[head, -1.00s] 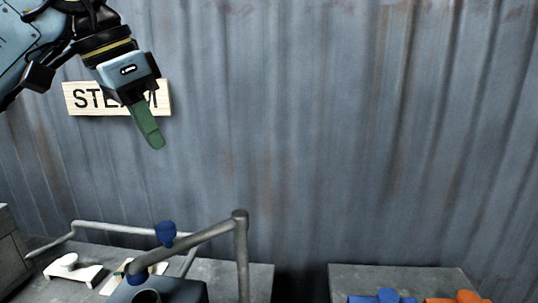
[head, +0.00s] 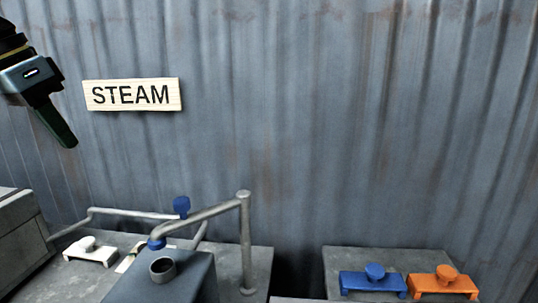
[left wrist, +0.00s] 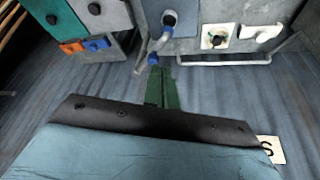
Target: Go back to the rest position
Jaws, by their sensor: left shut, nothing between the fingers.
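My left gripper (head: 66,140) is at the upper left of the head view, in the air in front of the corrugated wall, left of the STEAM sign. Its green fingers are together with nothing between them, pointing down and right. They also show in the left wrist view (left wrist: 158,75), with the bench items beyond them. My right gripper is not in view.
A wooden STEAM sign (head: 132,94) is on the wall. Below are a grey bent pipe (head: 245,240) with blue knobs, a grey box (head: 190,285), and a white clamp-like piece (head: 90,252). A blue block (head: 372,284) and an orange block (head: 443,284) sit at right.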

